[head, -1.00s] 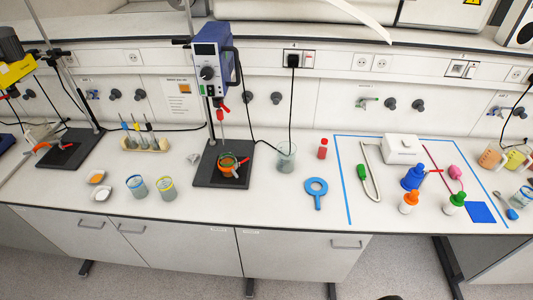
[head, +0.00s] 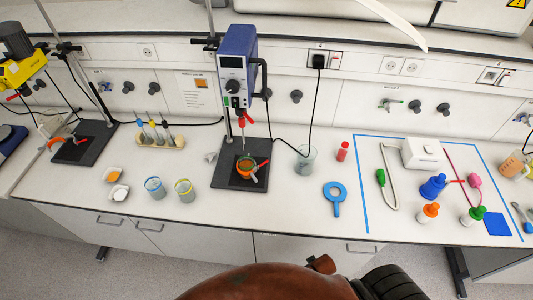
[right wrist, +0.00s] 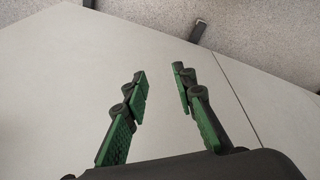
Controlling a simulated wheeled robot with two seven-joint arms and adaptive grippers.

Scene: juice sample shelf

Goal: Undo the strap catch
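In the head view, a small vessel with greenish-brown contents (head: 247,163) stands on the black plate of the stirrer stand. An orange band (head: 246,174) is around it, and a red lever (head: 263,165) sticks out on its right. This looks like the strap and its catch, but it is too small to tell how the catch is set. In the right wrist view, my right gripper (right wrist: 160,76) is open with nothing between its green-padded fingers. It faces pale panels and grey floor, and no strap shows there. My left gripper is not in view.
The blue stirrer head (head: 237,68) hangs over the vessel, its shaft reaching down to it. Two beakers (head: 155,189) stand to the left. The bench front before the stand is clear.

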